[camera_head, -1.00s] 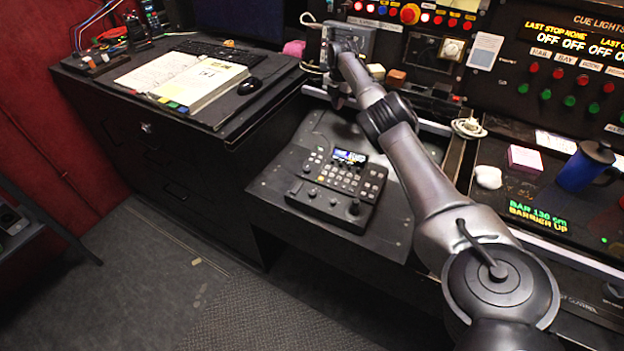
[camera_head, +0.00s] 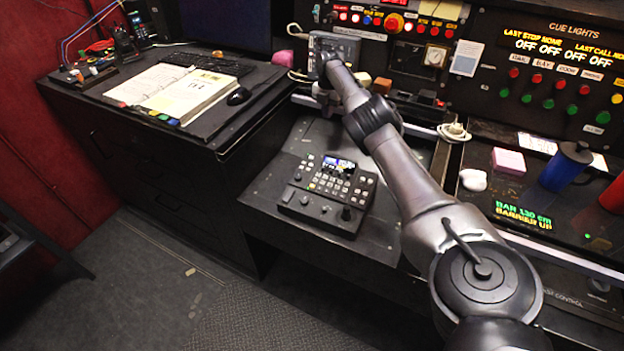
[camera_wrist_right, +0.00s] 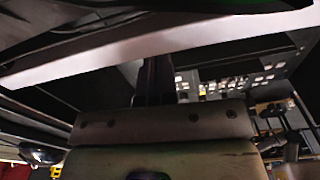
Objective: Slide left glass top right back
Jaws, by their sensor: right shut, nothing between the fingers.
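My right arm reaches from the lower right to the back of the middle desk section. Its gripper (camera_head: 325,98) is small and dark there, near a pale metal rail (camera_head: 418,132) and below a grey box (camera_head: 340,44). It is shut and empty. In the right wrist view the dark fingers (camera_wrist_right: 155,82) point toward a pale bar (camera_wrist_right: 90,68); I cannot tell whether they touch it. A flat dark top (camera_head: 285,190) lies in the middle section under a button console (camera_head: 328,190). I cannot make out a clear glass edge. My left gripper is out of view.
An open binder (camera_head: 185,95) and mouse (camera_head: 238,96) lie on the left desk. A blue mug (camera_head: 565,167), pink note block (camera_head: 508,161) and white lump (camera_head: 473,180) are on the right.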

